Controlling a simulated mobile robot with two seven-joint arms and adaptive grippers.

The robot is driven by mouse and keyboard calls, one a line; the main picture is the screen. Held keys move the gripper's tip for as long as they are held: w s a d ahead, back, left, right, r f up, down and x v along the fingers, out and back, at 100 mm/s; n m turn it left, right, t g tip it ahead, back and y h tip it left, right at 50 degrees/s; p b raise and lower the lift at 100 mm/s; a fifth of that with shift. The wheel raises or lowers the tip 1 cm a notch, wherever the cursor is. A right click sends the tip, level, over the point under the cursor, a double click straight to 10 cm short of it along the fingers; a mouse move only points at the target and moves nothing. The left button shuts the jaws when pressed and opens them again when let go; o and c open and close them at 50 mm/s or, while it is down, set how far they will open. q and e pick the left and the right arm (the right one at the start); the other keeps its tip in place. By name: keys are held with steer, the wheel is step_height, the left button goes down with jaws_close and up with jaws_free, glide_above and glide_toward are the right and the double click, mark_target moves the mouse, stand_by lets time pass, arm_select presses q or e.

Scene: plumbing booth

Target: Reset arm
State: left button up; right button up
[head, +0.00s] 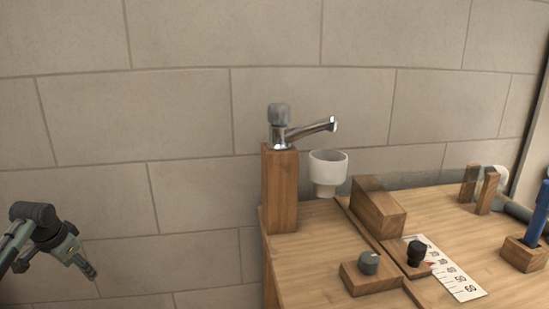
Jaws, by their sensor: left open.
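My left gripper (88,271) is at the lower left of the head view, in front of the block wall. It is open and empty, and its fingers point down and to the right. It is apart from the wooden bench (310,238), well to the left of the bench's left edge. My right gripper is not in view.
Space left of the bench is clear.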

arm_select(q)
steer(key=w+a+r+n+t+y, duration=0.1)
steer(key=a+r+n+y, duration=0.5)
steer(key=a, duration=0.6)
steer(key=s+d+f+m+h, duration=0.1)
steer(key=s+d+f+m, duration=0.1)
steer(key=s+d+f, duration=0.6)
steer(key=s+d+f+m+h, duration=0.2)
steer(key=s+d+f, duration=0.2)
steer(key=d+f, duration=0.85)
steer(key=s+d+f+g+h, duration=0.1)
steer(key=s+d+f, duration=0.3)
steer(key=s+d, duration=0.3)
steer(key=s+d+f+g+h, duration=0.1)
steer(key=s+d+f, duration=0.3)
steer(key=s+d, duration=0.4)
steer(key=s+h, duration=0.1)
steer(key=s, duration=0.5)
steer(key=shift+s+d+g+p, duration=0.2)
steer(key=shift+s+g+p, duration=0.1)
steer(key=shift+p, duration=0.1)
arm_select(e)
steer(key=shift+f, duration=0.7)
